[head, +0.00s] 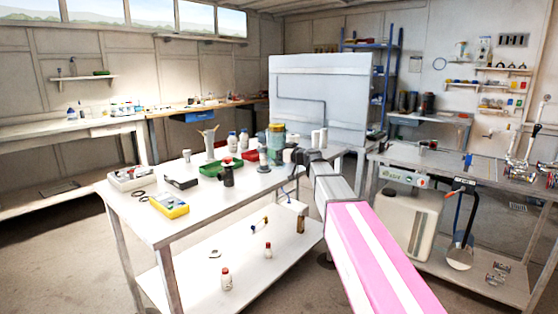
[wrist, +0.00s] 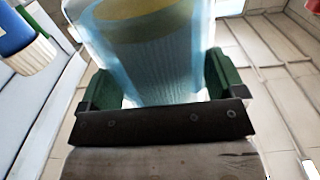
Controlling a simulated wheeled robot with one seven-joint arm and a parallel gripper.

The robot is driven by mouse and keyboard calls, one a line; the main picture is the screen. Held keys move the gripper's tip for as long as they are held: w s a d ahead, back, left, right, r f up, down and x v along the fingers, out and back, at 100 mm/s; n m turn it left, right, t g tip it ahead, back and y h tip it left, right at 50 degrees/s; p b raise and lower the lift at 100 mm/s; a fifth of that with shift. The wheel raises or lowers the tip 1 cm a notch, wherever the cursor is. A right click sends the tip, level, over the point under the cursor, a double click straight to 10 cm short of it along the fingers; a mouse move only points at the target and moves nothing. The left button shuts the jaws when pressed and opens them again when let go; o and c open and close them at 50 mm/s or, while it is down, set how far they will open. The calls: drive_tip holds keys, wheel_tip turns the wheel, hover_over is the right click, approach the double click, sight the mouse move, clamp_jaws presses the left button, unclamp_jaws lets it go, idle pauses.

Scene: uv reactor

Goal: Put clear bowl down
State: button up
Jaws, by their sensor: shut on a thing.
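The clear bowl (wrist: 150,60) fills the upper middle of the wrist view. It is see-through and bluish, with yellow showing through it. The green fingers of my gripper (wrist: 161,82) press on both its sides, shut on it. In the head view the bowl (head: 277,132) shows as a blue-green shape with a yellow top, above the far right part of the white table (head: 150,217). My gripper (head: 291,154) is at its near side, partly hidden by my arm. I cannot tell whether the bowl's base touches the table.
A red tray (head: 250,155), white bottles (head: 232,141) and a green tray (head: 211,171) stand left of the bowl. A yellow box (head: 169,206) and a grey-white case (head: 131,178) lie at the table's left. The table's front middle is clear.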

drive_tip(key=shift+f, duration=1.75)
drive_tip(key=o, duration=1)
drive_tip(key=shift+f, duration=0.1)
drive_tip(key=shift+s+d, duration=0.15)
drive_tip(key=v, duration=1.1)
drive_tip(key=shift+s+d, duration=0.2)
drive_tip(key=shift+d, duration=0.05)
